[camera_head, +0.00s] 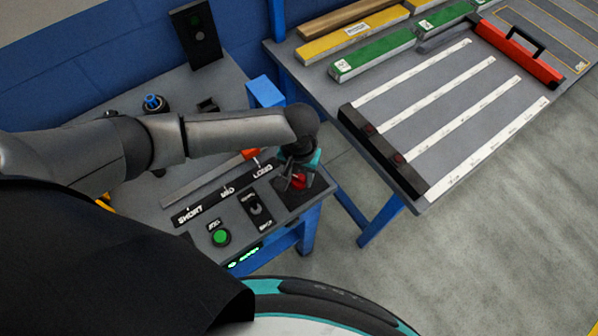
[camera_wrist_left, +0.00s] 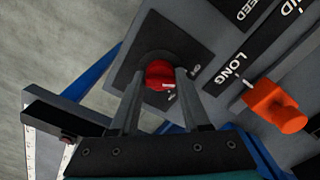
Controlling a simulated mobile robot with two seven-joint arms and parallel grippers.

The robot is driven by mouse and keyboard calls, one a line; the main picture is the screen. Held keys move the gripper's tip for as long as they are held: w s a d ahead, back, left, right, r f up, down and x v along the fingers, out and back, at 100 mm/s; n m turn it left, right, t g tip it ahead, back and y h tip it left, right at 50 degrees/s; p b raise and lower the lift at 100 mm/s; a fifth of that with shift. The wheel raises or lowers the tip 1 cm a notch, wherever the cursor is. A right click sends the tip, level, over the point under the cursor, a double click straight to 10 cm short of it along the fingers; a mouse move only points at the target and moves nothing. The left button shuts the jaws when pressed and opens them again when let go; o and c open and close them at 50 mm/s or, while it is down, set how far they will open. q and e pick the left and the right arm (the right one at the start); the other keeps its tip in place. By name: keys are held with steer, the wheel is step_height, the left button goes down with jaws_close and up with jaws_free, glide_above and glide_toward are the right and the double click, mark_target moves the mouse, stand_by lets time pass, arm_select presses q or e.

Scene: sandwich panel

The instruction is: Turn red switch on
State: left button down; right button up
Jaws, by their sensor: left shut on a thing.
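The red switch (camera_head: 299,181) sits on a dark square plate (camera_head: 313,191) at the right corner of the grey control table. In the left wrist view the red switch (camera_wrist_left: 160,76) stands on its dark plate (camera_wrist_left: 186,43), with partly hidden lettering beside it. My left gripper (camera_head: 297,172) is over the switch, and in the wrist view its two fingers (camera_wrist_left: 157,88) are on either side of the red knob, shut on it. The gripper hides part of the switch in the head view. My right gripper is not in view.
An orange slider knob (camera_wrist_left: 275,105) is close beside the gripper, by the LONG label (camera_head: 263,170). A green button (camera_head: 221,237) and a small black toggle panel (camera_head: 255,208) are nearby. A second table (camera_head: 375,110) with panels stands to the right, across a floor gap.

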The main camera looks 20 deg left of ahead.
arm_select(q)
steer(key=m+p, duration=0.2)
steer(key=shift+r+m, duration=0.15)
steer(key=shift+m, duration=0.15)
steer(key=m+p, duration=0.1)
steer(key=m, duration=0.1)
steer(key=shift+m+p, duration=0.3)
steer(key=shift+m, duration=0.1)
steer(key=m+p, duration=0.1)
steer(key=m, duration=0.2)
steer(key=shift+m+p, duration=0.45)
steer(key=shift+m, duration=1.55)
steer(key=shift+c, duration=1.9)
jaws_free()
